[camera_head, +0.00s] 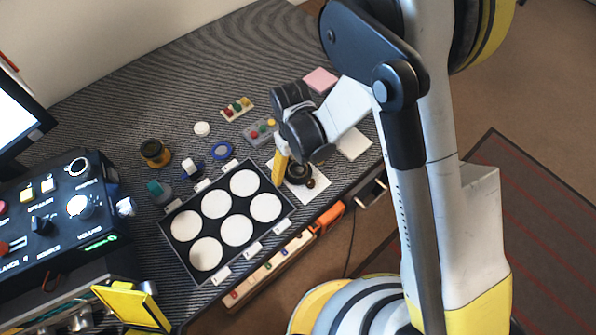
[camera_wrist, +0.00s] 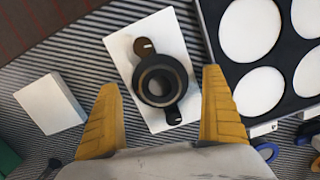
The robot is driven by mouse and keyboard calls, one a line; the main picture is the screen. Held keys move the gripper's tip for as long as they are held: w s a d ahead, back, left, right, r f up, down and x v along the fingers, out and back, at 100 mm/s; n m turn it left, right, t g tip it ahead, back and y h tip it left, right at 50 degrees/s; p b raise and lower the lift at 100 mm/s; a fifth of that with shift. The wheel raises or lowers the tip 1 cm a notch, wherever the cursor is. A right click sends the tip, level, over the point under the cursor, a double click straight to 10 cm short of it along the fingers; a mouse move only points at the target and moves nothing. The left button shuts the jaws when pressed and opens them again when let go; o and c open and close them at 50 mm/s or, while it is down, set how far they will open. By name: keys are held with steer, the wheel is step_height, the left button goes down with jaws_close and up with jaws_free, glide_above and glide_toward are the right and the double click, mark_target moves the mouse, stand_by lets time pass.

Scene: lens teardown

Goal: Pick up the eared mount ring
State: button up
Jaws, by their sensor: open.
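The eared mount ring (camera_wrist: 161,80) is black and round, with a centre hole and two ears, one at its upper left and one at its lower right. It lies flat on a white card (camera_wrist: 122,66). In the head view the ring (camera_head: 298,173) is partly hidden by my arm, on its white card (camera_head: 316,190) at the table's front edge. My gripper (camera_wrist: 162,112) has yellow fingers spread wide, one on each side of the ring, with nothing between them. In the head view one finger (camera_head: 280,168) shows just left of the ring.
A black tray (camera_head: 168,240) with several white round pads stands close to the left of the ring. Another white block (camera_head: 354,144) lies to its right. Small parts, a brass-coloured jar (camera_head: 155,153) and a blue ring (camera_head: 222,150) stand behind the tray.

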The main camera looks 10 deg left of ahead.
steer(key=c, duration=1.5)
